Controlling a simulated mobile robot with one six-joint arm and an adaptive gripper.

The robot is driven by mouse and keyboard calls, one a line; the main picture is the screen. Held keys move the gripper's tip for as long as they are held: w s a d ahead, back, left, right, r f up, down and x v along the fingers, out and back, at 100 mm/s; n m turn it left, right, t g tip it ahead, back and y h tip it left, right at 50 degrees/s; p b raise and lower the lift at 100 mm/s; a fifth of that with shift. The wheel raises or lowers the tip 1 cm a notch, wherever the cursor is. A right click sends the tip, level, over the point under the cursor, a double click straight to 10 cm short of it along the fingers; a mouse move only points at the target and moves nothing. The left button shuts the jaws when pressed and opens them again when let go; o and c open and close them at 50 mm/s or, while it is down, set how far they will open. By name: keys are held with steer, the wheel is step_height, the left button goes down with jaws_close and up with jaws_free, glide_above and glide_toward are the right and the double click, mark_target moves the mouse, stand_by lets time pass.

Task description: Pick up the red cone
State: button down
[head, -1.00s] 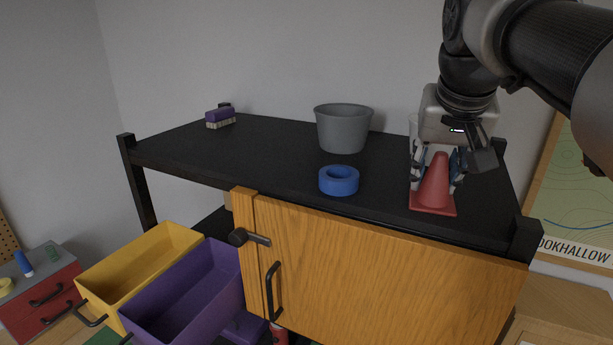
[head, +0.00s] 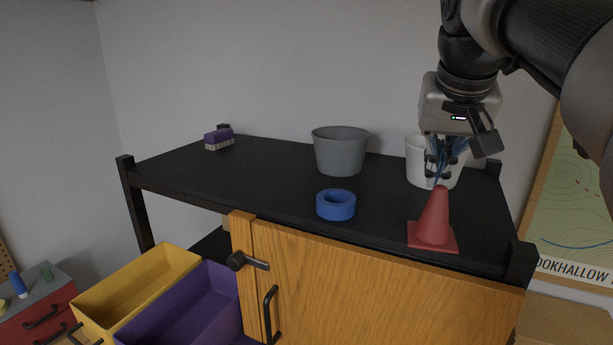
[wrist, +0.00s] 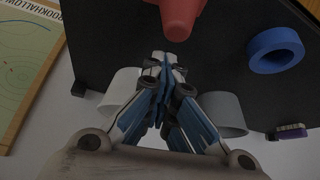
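The red cone (head: 434,219) stands upright on the black shelf top, close to its front edge at the right. In the wrist view its red body (wrist: 181,14) shows at the top edge, partly cut off, beyond my fingertips. My gripper (head: 440,180) is above and behind the cone, with its fingers drawn together near the cone's tip. In the wrist view the blue-padded fingers (wrist: 165,68) meet with nothing visible between them. Whether the fingertips touch the cone's tip cannot be told.
The black shelf top (head: 260,180) also holds a white cup (head: 415,160) behind my gripper, a grey bucket (head: 340,152), a blue tape roll (head: 336,205) and a purple brush (head: 218,139). A wooden cabinet door (head: 380,285) is below. Yellow (head: 130,290) and purple (head: 190,310) bins stand lower left.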

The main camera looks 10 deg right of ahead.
step_height(320, 180, up, 15)
steer(key=p, duration=0.5)
steer(key=c, duration=2.3)
jaws_free()
steer(key=o, duration=1.8)
steer(key=shift+r, duration=0.15)
